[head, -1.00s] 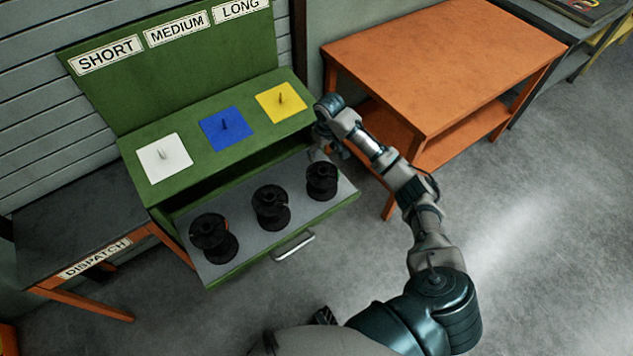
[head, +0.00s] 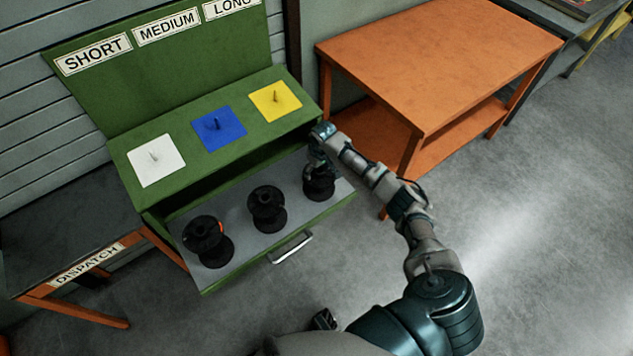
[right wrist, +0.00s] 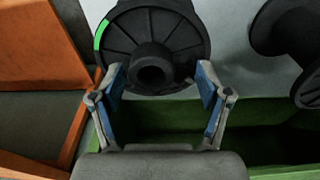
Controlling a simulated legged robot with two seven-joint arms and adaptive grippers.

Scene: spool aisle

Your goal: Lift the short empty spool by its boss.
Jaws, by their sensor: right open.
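Three black spools stand on end in the open drawer: a left one (head: 208,242), a middle one (head: 267,208) and a right one (head: 319,189), which looks the smallest. My right gripper (head: 317,168) is over the right spool and hides part of its top. In the right wrist view, my right gripper (right wrist: 161,76) is open, its blue-padded fingers on either side of the raised round boss (right wrist: 151,69) of a spool (right wrist: 153,40). Gaps show between boss and fingers. A green mark lies on that spool's rim.
The green cabinet (head: 190,95) has white (head: 156,168), blue (head: 222,134) and yellow (head: 284,104) pegged plates under SHORT, MEDIUM and LONG labels. The drawer handle (head: 290,247) faces front. An orange table (head: 440,60) stands right; the DISPATCH table (head: 60,235) stands left.

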